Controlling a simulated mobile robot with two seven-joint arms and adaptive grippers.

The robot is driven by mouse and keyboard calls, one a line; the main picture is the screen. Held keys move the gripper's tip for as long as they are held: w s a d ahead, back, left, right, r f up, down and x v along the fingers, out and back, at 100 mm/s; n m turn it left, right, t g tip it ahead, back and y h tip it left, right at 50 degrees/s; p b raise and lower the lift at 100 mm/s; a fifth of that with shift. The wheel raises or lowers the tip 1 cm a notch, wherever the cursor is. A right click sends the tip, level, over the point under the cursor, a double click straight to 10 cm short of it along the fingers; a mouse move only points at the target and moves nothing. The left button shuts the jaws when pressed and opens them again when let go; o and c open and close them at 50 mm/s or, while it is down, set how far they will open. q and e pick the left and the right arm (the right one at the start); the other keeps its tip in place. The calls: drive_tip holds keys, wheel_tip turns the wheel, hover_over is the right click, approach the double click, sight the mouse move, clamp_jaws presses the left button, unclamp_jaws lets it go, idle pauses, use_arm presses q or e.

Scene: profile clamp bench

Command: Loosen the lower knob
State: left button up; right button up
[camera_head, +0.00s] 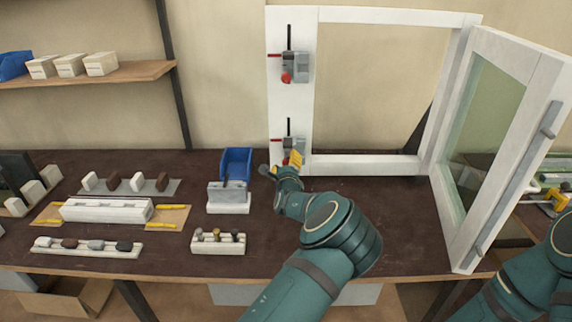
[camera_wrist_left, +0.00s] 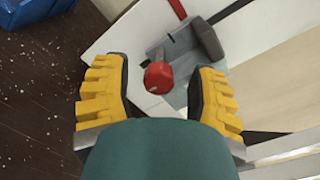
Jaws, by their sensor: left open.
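The upper clamp (camera_head: 297,66) has a similar red knob (camera_head: 286,77). My right gripper is out of view.
A glazed sash (camera_head: 536,68) stands swung open at the right of the white frame (camera_head: 390,15). A blue bin (camera_head: 236,163) and a grey-white block (camera_head: 229,204) stand left of my left gripper. Racks of small parts cover the bench's left side.

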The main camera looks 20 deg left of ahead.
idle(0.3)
use_arm(q)
clamp_jaws()
